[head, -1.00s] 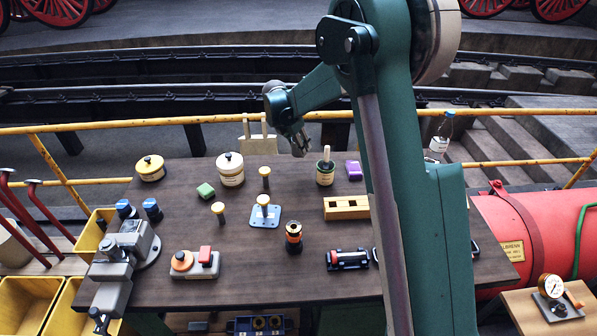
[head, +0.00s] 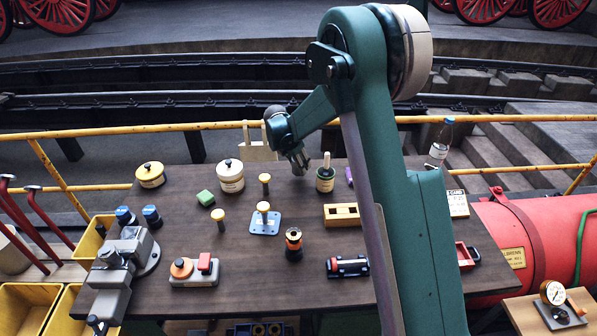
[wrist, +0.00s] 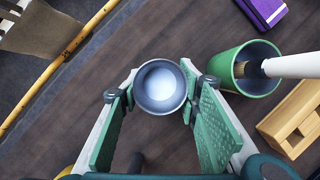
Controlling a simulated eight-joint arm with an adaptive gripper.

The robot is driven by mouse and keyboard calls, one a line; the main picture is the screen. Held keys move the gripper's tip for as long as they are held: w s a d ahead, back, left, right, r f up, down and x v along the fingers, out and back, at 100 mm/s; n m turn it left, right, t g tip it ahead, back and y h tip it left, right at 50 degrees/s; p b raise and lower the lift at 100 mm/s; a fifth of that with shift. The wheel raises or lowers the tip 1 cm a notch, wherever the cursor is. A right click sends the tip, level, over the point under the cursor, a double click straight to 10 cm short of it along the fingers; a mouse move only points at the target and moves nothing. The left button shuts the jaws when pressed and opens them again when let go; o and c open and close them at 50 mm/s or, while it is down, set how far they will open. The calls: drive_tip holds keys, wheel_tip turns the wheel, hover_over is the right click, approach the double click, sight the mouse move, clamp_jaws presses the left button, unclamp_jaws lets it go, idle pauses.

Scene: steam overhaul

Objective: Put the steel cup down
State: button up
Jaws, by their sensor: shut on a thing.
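My gripper (wrist: 158,98) is shut on the steel cup (wrist: 160,86), a small round grey cup seen from above in the wrist view. Its mouth faces the camera and its inside looks pale and shiny. One green finger pad is on each side of it. In the head view my gripper (head: 299,164) is over the back of the dark wooden bench (head: 260,240), left of the green brush pot (head: 325,180). The cup is hard to make out there, and I cannot tell whether its base touches the bench.
The green pot with a brush (wrist: 243,72) stands close right of my gripper. A purple box (wrist: 263,8) and a slotted wooden block (wrist: 295,122) are nearby. A cream tin (head: 229,178) stands to the left. A yellow rail (head: 100,128) runs behind the bench.

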drive_tip(key=shift+f, duration=1.75)
drive_tip(key=shift+f, duration=0.2)
drive_tip(key=o, duration=0.9)
drive_tip(key=shift+r, duration=0.25)
drive_tip(key=v, duration=1.2)
drive_tip(key=shift+d, duration=0.1)
